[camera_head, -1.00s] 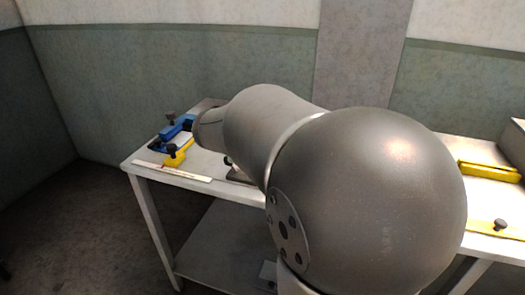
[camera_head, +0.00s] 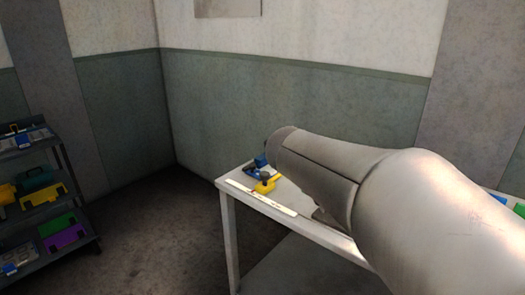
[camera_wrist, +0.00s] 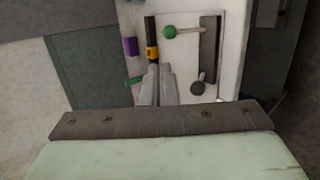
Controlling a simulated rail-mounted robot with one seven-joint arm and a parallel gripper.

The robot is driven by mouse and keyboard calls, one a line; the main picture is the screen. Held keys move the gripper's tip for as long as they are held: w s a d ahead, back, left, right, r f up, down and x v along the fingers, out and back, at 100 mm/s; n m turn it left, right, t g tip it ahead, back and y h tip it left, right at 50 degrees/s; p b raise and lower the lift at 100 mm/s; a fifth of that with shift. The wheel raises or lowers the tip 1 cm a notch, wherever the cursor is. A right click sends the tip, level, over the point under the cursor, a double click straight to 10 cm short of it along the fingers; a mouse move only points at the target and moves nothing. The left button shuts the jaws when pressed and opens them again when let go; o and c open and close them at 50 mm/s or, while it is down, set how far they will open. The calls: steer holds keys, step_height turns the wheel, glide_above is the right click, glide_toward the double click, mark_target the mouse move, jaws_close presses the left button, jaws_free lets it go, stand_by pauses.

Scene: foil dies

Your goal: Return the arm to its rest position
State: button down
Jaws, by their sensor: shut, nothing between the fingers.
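My arm reaches over the white table (camera_head: 318,236) in the head view, and its body hides my gripper there. In the wrist view my gripper (camera_wrist: 156,72) shows as two grey fingers close together, with nothing seen between them. The fingers point toward a white surface (camera_wrist: 184,52) bearing a green-knobbed rod (camera_wrist: 169,32), a dark bar (camera_wrist: 209,48), a purple block (camera_wrist: 130,46) and a yellow and black piece (camera_wrist: 152,53). I cannot tell how far below the fingertips these lie.
At the table's left end are a blue fixture (camera_head: 261,161), a yellow clamp (camera_head: 266,185) and a white ruler-like strip (camera_head: 261,197). A dark shelf (camera_head: 40,205) with coloured boxes stands at far left. The floor (camera_head: 165,235) between is clear.

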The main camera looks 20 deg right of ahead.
steer(key=s+a+f+m+g+y+p, duration=0.2)
steer(key=s+a+f+y+p, duration=0.2)
steer(key=s+a, duration=0.4)
steer(key=s+a+f+m+g+y+p, duration=0.2)
steer(key=s+a+f+y+p, duration=0.3)
steer(key=s+a, duration=0.3)
steer(key=shift+s+a+f+m+y, duration=0.15)
steer(key=shift+a+f+m+y, duration=0.25)
steer(key=shift+a+f+m, duration=0.35)
